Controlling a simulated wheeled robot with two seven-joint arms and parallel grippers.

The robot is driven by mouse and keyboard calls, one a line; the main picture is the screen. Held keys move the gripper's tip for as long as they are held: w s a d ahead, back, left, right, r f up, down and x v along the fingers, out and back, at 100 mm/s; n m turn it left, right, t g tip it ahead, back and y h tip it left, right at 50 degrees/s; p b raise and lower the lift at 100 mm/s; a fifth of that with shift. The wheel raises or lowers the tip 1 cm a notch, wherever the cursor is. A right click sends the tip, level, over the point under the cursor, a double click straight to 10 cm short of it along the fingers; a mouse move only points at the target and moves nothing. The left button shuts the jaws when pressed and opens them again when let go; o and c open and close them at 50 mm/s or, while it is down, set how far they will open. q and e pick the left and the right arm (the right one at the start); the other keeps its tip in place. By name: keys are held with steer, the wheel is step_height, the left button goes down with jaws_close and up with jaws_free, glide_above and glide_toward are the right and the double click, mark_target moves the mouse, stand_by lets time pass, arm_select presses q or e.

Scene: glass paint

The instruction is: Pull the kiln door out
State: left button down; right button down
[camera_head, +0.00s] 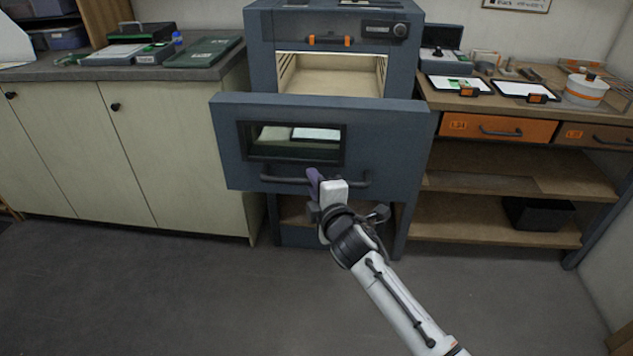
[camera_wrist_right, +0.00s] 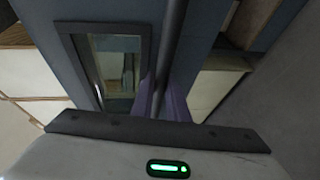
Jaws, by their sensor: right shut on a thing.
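The kiln door (camera_head: 388,150) is a blue-grey panel with a dark-framed window (camera_head: 290,143). It stands out in front of the kiln body (camera_head: 262,45), and the lit, pale chamber (camera_head: 330,78) shows above its top edge. A dark bar handle (camera_head: 283,179) runs across the lower part of the door. My right gripper (camera_head: 315,182), with purple fingers, is shut on this handle near its middle. In the right wrist view the handle (camera_wrist_right: 172,45) runs up from between the purple fingers (camera_wrist_right: 163,103), beside the window. My left gripper is not in view.
A cabinet with a dark worktop (camera_head: 150,67) stands left of the kiln, with green cases (camera_head: 203,52) on it. At right is a wooden bench with orange drawers (camera_head: 500,129) and open shelves (camera_head: 480,217). The grey floor (camera_head: 170,290) in front is clear.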

steer(key=shift+s, duration=0.1)
stand_by(0.3)
steer(key=c, duration=1.7)
jaws_free()
steer(key=p+v, duration=0.1)
steer(key=v, duration=0.9)
steer(key=shift+s, duration=0.15)
